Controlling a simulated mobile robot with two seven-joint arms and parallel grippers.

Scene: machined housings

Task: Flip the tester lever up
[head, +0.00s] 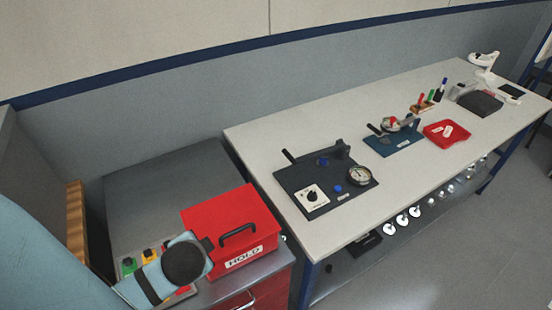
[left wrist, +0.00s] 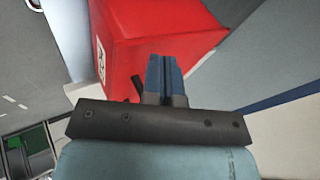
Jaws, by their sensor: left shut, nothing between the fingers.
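A dark flat unit with a round gauge, a dial and blue buttons, which looks like the tester (head: 318,203), lies on the near end of the white table. A short black lever (head: 288,156) sticks up at a slant from its far left edge. My left arm reaches in from the lower left, over the grey cabinet, well to the left of the tester. In the left wrist view my left gripper (left wrist: 165,72) has its blue fingers together, with nothing between them, in front of a red box. In the head view its fingers are hidden. My right gripper is not in view.
The red HOLD box (head: 232,222) with a black handle stands between my left arm and the table. A dark blue fixture (head: 394,137), a red tray (head: 447,133) and pens stand farther along the table. The front right of the table is clear.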

